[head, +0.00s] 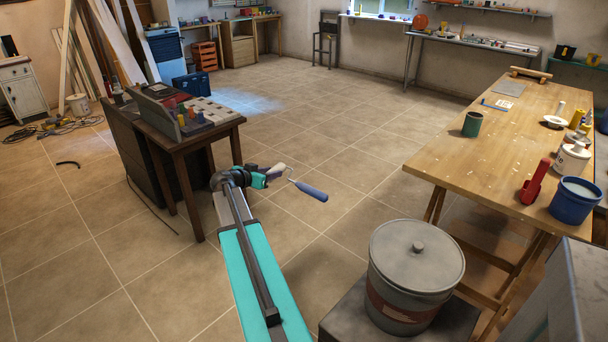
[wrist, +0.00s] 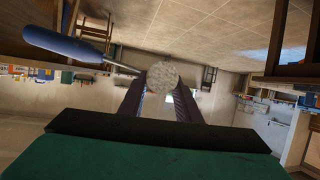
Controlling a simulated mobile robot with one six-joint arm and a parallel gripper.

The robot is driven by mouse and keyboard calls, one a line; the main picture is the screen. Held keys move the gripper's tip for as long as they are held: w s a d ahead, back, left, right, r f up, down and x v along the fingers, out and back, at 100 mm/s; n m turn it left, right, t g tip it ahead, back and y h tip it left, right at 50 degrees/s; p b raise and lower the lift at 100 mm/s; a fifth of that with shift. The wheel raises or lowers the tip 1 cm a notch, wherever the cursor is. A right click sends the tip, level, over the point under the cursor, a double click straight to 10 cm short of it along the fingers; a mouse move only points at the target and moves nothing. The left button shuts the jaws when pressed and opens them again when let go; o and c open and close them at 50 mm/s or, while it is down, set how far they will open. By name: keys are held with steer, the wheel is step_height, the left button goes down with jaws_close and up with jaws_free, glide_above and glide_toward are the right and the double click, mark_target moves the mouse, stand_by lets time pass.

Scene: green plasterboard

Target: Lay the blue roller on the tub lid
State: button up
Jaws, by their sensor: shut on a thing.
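The blue roller has a blue handle (head: 308,191), a thin metal frame and a pale fluffy sleeve (head: 277,171). My gripper (head: 266,177) is shut on the roller and holds it in the air over the open floor. In the wrist view the round end of the sleeve (wrist: 163,75) shows at the tips of the dark fingers, with the blue handle (wrist: 65,42) out to the left. The tub lid (head: 416,255) is grey and round with a small knob, and sits on a grey tub (head: 402,305). The roller is apart from the lid, left of and beyond it.
The tub stands on a dark box (head: 345,315). A wooden workbench (head: 480,150) at right carries a red tool (head: 535,182), a blue bucket (head: 575,203) and a green pot (head: 472,124). A small dark table (head: 190,141) stands left of my arm. The middle floor is clear.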

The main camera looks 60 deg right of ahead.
steer(key=w+a+r+n+t+y, duration=0.2)
steer(key=w+a+n+t, duration=0.1)
steer(key=w+a, duration=0.55)
steer(key=w+a+r+n+t+y, duration=0.1)
steer(key=w+a+r+n+t, duration=0.3)
steer(key=a, duration=0.7)
steer(key=w+a+r+n+t+y, duration=0.1)
steer(key=w+a+n+t+y, duration=0.15)
steer(key=w+a, duration=0.6)
steer(key=a+r+n+t+y, duration=0.1)
steer(key=a+r+n+y, duration=0.1)
steer(key=a, duration=0.9)
steer(key=w+a+r+n+t+y, duration=0.1)
steer(key=a+r, duration=0.4)
steer(key=a, duration=0.6)
steer(key=w+a+r+n+t+y, duration=0.1)
steer(key=a+n+y, duration=0.4)
steer(key=a, duration=0.7)
step_height(320, 180, up, 3)
steer(key=shift+f+n+t, duration=0.1)
steer(key=shift+n+t, duration=0.25)
steer(key=shift+t, duration=0.3)
